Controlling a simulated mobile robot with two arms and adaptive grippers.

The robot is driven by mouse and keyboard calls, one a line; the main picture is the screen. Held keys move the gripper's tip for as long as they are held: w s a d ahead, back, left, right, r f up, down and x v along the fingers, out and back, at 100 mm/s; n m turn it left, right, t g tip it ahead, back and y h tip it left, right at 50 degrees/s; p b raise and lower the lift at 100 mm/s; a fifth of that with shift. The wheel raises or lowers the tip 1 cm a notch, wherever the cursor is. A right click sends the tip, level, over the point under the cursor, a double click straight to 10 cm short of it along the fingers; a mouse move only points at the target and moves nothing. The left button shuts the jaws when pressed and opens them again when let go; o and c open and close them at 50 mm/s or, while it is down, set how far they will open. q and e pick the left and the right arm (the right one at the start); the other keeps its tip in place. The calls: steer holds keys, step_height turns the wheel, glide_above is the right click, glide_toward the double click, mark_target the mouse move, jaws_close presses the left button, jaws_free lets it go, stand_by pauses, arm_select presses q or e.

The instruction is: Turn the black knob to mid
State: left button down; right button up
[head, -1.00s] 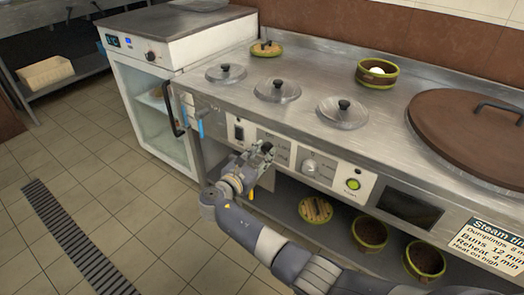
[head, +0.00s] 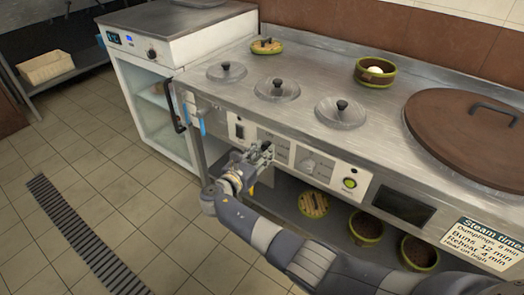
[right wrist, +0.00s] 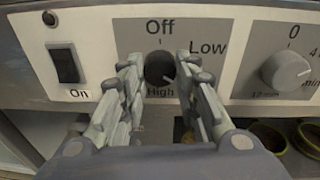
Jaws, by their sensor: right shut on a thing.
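A pale mark shows at the knob's lower right edge. My right gripper (right wrist: 160,85) has a finger on each side of the knob and is shut on it. In the head view my right gripper (head: 265,154) is at the panel's left part and hides the knob. My left gripper is not in view.
A black On switch (right wrist: 66,64) is left of the knob, and a grey timer knob (right wrist: 286,70) is to the right. A green button (head: 349,183) is farther right. Bowls (head: 366,228) stand on the shelf below. Lidded pots (head: 278,91) are set in the counter above.

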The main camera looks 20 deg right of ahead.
stand_by(0.5)
steer(key=o, duration=1.1)
steer(key=shift+c, duration=0.2)
steer(key=shift+a, duration=0.1)
steer(key=v, duration=0.7)
steer(key=shift+s, duration=0.15)
steer(key=shift+a, duration=0.15)
